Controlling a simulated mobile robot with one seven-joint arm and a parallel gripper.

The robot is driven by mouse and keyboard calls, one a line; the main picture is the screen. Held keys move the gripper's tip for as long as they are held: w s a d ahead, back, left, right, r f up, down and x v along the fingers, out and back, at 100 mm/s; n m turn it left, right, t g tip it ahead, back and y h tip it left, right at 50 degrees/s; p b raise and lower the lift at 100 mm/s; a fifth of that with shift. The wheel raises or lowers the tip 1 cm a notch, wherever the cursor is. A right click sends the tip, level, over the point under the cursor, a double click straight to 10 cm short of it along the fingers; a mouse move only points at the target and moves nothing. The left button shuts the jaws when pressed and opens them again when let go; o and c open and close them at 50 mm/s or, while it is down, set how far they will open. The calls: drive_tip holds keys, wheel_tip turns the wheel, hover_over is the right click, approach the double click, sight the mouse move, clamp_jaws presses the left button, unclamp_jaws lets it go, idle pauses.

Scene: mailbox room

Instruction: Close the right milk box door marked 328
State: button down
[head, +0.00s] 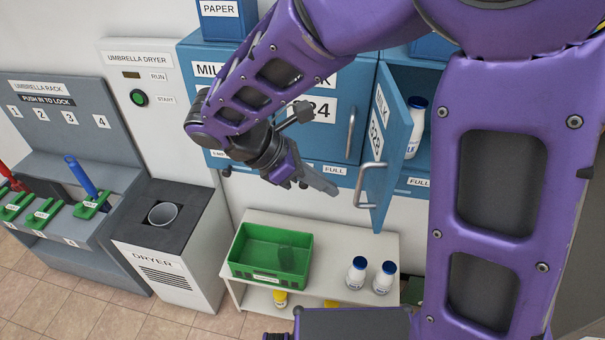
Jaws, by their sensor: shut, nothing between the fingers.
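The blue milk box door marked 328 (378,140) stands open in the head view, swung out from the right compartment. Its metal handle (371,182) is on the free edge, facing left. Inside the open compartment stands a white bottle with a blue cap (414,128). My gripper (334,191) is shut and empty, a little left of the door's handle, in front of the left milk box. It appears apart from the handle, though the depth gap is hard to tell. My arm hides part of the right compartment.
The left milk box door marked 324 (318,109) is closed, with a handle (351,132). Below, a white shelf (345,236) holds a green crate (270,252) and two bottles (370,275). An umbrella dryer (165,230) and umbrella rack (60,190) stand left.

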drive_tip(key=shift+w+d+r, duration=0.1)
drive_tip(key=shift+w+d, duration=0.05)
drive_tip(key=shift+d, duration=0.6)
drive_tip(key=shift+w+d, duration=0.15)
drive_tip(key=shift+d, duration=0.6)
